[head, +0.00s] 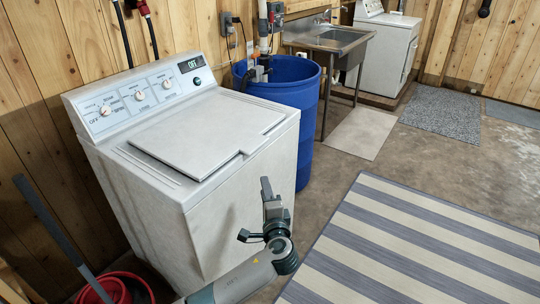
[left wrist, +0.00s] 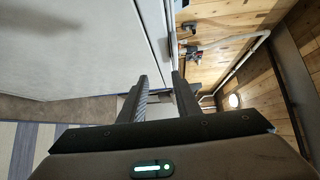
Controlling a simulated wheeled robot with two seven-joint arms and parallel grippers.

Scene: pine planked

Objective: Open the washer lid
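The white washer (head: 222,213) stands against the wooden wall at the left of the head view, with a control panel (head: 140,95) at its back. Its lid (head: 207,133) lies flat and closed on top, with a notch at the front right edge. My left gripper (head: 268,190) is in front of the washer's front face, near the right corner and below the lid's level. In the left wrist view its two fingers (left wrist: 160,98) stand apart with nothing between them. A large pale washer panel (left wrist: 75,45) fills the upper left there. My right gripper is in neither view.
A blue barrel (head: 295,85) stands right beside the washer, with pipes and a metal sink (head: 335,40) behind it. A striped rug (head: 420,245) lies at front right. The floor right of the barrel is mostly open.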

